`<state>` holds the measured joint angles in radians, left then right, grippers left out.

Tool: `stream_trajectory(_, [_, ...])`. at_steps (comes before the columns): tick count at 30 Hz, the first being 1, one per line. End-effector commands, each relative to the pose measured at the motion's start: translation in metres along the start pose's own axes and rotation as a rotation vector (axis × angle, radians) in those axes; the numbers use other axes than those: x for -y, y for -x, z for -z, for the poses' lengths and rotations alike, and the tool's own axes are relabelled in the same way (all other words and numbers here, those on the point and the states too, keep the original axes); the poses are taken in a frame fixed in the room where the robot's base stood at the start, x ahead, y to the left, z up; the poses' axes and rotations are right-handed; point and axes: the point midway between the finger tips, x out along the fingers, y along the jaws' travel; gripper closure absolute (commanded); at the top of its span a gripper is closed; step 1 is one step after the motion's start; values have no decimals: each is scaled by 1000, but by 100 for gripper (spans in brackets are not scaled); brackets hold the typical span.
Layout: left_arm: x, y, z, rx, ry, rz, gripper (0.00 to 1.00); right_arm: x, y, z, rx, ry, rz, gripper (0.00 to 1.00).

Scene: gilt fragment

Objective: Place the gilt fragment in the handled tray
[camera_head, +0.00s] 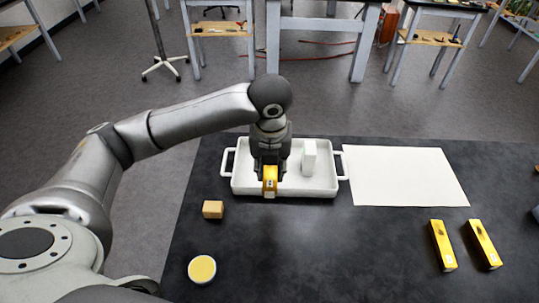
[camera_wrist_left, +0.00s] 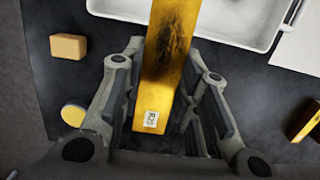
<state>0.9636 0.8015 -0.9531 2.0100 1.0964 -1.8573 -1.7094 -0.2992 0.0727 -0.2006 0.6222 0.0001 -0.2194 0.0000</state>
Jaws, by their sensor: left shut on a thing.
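The gilt fragment (camera_head: 270,182) is a yellow-gold bar with a dark patch and a small white label. My left gripper (camera_head: 269,168) is shut on it. In the left wrist view the fragment (camera_wrist_left: 172,45) lies between the fingers of the gripper (camera_wrist_left: 165,115), with its far end overlapping the tray. The white handled tray (camera_head: 318,194) stands on the dark table, with a handle at each side. In the head view gripper and fragment overlap the tray's front-left part; the height above it is unclear. My right gripper is not in view.
A white block (camera_head: 309,157) stands in the tray. A white sheet (camera_head: 405,176) lies to its right. Two similar yellow bars, one nearer (camera_head: 442,246) and one farther right (camera_head: 483,244), lie on the table. A wooden block (camera_head: 213,209) and a round yellow-topped item (camera_head: 202,269) are front-left.

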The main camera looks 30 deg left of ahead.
Motion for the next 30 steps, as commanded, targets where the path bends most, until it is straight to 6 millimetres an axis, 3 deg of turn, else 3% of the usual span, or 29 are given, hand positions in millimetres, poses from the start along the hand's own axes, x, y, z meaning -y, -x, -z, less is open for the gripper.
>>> stream_trajectory(5, [-5,-6,-10,-2,7,-1,94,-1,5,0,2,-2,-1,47])
stream_trajectory(15, [-36,-50,-77,-2,9,-3,94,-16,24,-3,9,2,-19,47])
stream_trajectory(21, [-46,-91,-97,-3,5,-1,94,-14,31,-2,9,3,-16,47])
stream_trajectory(30, [-52,-114,-110,0,2,1,94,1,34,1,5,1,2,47])
